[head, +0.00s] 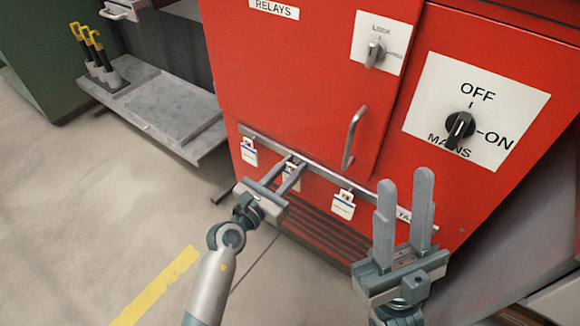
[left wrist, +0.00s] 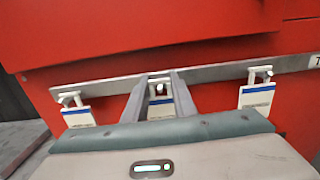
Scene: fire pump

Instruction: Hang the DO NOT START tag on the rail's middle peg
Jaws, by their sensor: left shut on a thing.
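The rail (head: 325,172) runs across the front of the red cabinet, and it crosses the left wrist view (left wrist: 215,75). A white tag with a blue band (left wrist: 160,108) is between the fingers of my left gripper (left wrist: 159,78), at the rail's middle; its lettering is unreadable. My left gripper in the head view (head: 290,160) is shut on this tag, fingertips at the rail. The middle peg is largely hidden, so I cannot tell whether the tag's hole is around it. My right gripper (head: 407,184) is open and empty, in front of the rail's right end.
Similar tags hang left (head: 249,153) and right (head: 343,204) of my left gripper. A door handle (head: 354,137) stands out above the rail. A MAINS knob (head: 459,130) is at the right. A grey shelf (head: 165,105) is at the left; the floor before it is clear.

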